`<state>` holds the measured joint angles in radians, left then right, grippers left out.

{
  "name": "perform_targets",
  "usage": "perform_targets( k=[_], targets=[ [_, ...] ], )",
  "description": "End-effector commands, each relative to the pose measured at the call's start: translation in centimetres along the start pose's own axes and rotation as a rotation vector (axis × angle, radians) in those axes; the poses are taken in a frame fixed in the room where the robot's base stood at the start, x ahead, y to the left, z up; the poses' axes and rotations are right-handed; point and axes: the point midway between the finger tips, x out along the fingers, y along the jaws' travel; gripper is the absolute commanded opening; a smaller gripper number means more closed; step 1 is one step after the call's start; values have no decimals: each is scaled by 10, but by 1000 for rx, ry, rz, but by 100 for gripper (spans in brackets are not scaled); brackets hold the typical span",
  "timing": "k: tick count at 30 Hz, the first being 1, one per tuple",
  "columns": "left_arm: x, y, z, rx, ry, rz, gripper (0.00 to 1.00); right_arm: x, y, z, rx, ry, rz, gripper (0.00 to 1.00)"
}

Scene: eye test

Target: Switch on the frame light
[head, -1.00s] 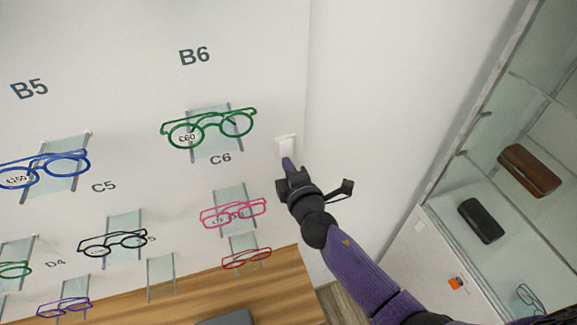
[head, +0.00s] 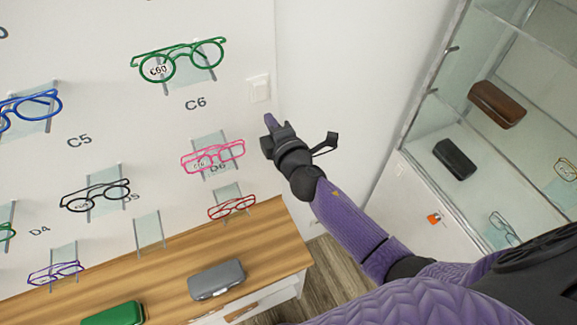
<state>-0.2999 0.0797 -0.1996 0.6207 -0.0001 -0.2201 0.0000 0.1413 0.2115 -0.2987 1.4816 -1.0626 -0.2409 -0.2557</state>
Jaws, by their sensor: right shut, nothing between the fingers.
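A white wall switch (head: 260,88) sits on the white wall, right of the green glasses and near the wall's corner. My right gripper (head: 271,122) is shut and empty, with its tip just below the switch in the picture. A small gap shows between the tip and the switch plate; I cannot tell how far the tip is from the wall. Whether the switch is pressed is too small to tell. My left gripper is not in view.
Green glasses (head: 180,61), pink glasses (head: 213,157) and several others sit on wall holders. A wooden counter (head: 170,264) below bears a grey case (head: 216,279) and a green case (head: 113,314). A glass cabinet (head: 480,110) with a brown case (head: 497,104) stands at right.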

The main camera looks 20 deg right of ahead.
Motion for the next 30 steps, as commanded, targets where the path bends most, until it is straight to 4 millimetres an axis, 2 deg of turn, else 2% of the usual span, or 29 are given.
perform_targets(
  k=[5, 11, 15, 19, 30],
  targets=[
    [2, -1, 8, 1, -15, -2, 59, -35, -9, -1, 2, 1, -4, 0],
    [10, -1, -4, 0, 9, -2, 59, -72, -17, -1, 1, 1, -4, 0],
    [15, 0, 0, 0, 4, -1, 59, -90, -20, -1, 1, 1, -3, 0],
    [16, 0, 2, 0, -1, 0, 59, -96, -20, -1, 1, 1, -2, 0],
    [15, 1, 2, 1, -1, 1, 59, -96, -20, -1, 1, 1, -2, 0]
  ],
)
